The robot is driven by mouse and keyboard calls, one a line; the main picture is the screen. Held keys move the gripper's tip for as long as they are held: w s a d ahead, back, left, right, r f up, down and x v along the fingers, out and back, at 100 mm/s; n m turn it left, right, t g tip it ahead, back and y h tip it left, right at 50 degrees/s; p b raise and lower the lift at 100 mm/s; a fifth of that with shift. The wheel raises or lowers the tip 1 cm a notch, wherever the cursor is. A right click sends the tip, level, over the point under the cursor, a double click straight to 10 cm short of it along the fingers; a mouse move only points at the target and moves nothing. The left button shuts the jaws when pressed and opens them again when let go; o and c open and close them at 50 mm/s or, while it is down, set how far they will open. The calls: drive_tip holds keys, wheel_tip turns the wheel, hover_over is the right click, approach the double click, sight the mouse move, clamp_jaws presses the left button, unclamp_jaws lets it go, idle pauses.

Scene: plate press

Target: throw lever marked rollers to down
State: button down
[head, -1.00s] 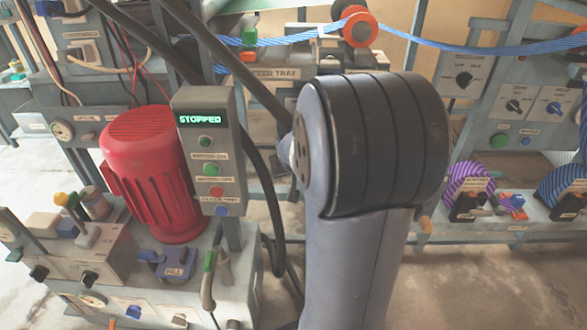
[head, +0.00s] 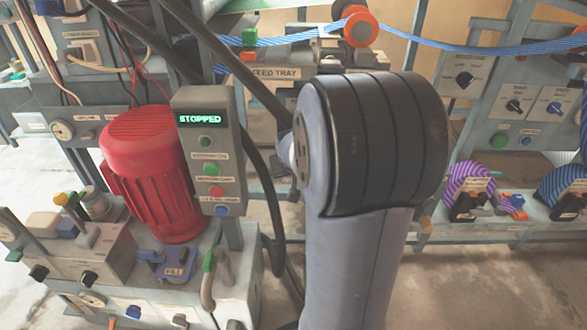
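I cannot make out a lever marked rollers; most labels are too small or blurred to read. A green-handled lever (head: 208,262) stands on the grey machine base at the lower left, its marking not legible. Lever-like handles with yellow (head: 61,199) and dark tips (head: 39,272) also show at the lower left, their labels unreadable. My gripper is not in view. My own arm fills the middle of the view and hides what is behind it.
A red motor (head: 150,172) stands beside a control box (head: 207,150) reading STOPPED. The feed tray label (head: 275,73) shows at the back. Blue striped belt (head: 465,46) crosses the upper right. Purple striped rolls (head: 468,185) and dial panels (head: 535,105) stand right. Bare floor (head: 450,285) is at the lower right.

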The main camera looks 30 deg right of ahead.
drive_tip(key=shift+w+d+r, duration=0.15)
drive_tip(key=shift+d+r, duration=0.15)
drive_tip(key=shift+r, duration=0.1)
drive_tip(key=c, duration=1.6)
unclamp_jaws()
drive_tip(key=shift+o, duration=1)
drive_tip(key=shift+d, duration=0.15)
drive_tip(key=shift+o, duration=1.4)
drive_tip(key=shift+f, duration=0.2)
drive_tip(key=shift+a, duration=0.2)
drive_tip(key=p+v, duration=0.4)
drive_tip(key=v, duration=0.7)
drive_tip(key=shift+d+f, duration=0.1)
drive_tip(key=shift+d, duration=0.1)
